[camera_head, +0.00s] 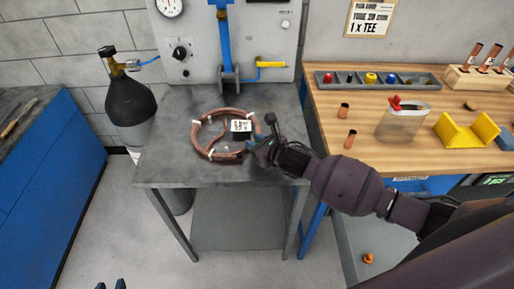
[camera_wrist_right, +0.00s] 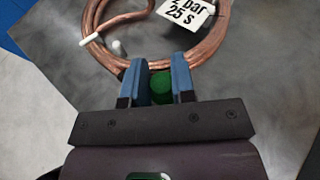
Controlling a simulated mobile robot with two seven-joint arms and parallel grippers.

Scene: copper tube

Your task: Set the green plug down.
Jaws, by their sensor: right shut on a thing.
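The green plug (camera_wrist_right: 161,86) is between the blue fingers of my right gripper (camera_wrist_right: 160,80), which is shut on it. In the head view my right gripper (camera_head: 258,146) is at the right edge of the copper tube coil (camera_head: 202,146), over the grey table (camera_head: 165,172). The arm hides the plug there. I cannot tell whether the plug touches the table. The coil has white ties and a white tag (camera_head: 241,126) reading "2 bar 25 s" or similar. My left gripper (camera_head: 110,285) shows only two fingertips at the bottom edge, apart, with nothing visible between them.
A black gas bottle (camera_head: 130,100) stands left of the table. A panel with gauge (camera_head: 170,6) is behind. The wooden bench (camera_head: 330,112) at right holds a parts tray (camera_head: 340,82), a bottle (camera_head: 400,122) and a yellow V-block (camera_head: 465,133). The table's front left is clear.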

